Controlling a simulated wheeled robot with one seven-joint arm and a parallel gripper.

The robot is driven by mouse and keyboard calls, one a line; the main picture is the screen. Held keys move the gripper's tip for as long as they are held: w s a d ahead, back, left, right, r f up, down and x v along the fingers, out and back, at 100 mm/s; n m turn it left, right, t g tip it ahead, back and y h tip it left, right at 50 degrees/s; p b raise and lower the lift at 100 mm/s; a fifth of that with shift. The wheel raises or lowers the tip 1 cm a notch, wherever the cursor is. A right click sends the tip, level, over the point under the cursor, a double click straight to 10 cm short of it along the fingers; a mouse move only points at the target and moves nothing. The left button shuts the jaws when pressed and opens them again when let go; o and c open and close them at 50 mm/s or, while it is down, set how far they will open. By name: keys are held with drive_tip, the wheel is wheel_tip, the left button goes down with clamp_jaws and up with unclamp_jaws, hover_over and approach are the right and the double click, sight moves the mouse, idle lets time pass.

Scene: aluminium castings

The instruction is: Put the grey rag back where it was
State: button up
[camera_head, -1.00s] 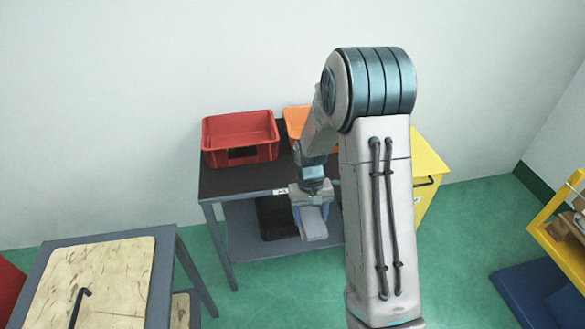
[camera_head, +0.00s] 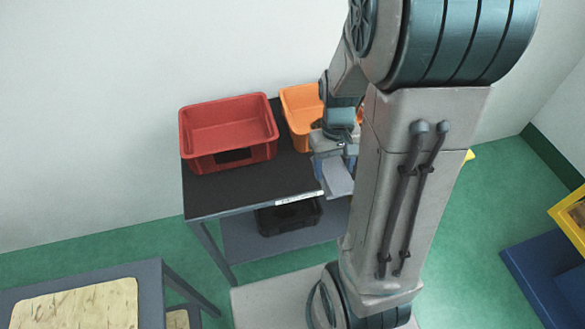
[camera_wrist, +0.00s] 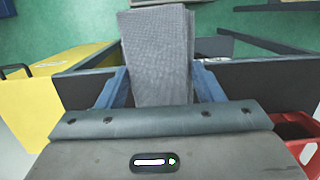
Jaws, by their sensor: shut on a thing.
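The grey rag (camera_wrist: 158,50) is a flat, textured, folded piece held between the blue fingers of my gripper (camera_wrist: 160,82) in the wrist view. Its far end sticks out past the fingertips. In the head view my gripper (camera_head: 334,158) is at the front right of the dark-topped table (camera_head: 240,192), in front of the orange bin. The rag (camera_head: 338,182) hangs out below it, near the table's front edge. I cannot tell whether the rag touches the table. My arm hides the table's right end.
A red crate (camera_head: 228,160) and an orange bin (camera_head: 300,125) stand on the table. A black tray (camera_head: 288,217) sits on the lower shelf (camera_head: 240,238). A yellow cabinet (camera_wrist: 50,92) is beside the table. The tabletop's front left part is bare. A wood-topped bench (camera_head: 75,310) is at lower left.

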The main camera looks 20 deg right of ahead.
hover_over(296, 183)
drive_tip(key=f, duration=0.6)
drive_tip(key=shift+w+f, duration=0.25)
drive_tip(key=shift+w, duration=0.1)
drive_tip(key=shift+f, duration=1.95)
drive_tip(key=shift+f, duration=0.1)
drive_tip(key=shift+f, duration=0.15)
drive_tip(key=o, duration=1)
drive_tip(key=shift+r, duration=0.25)
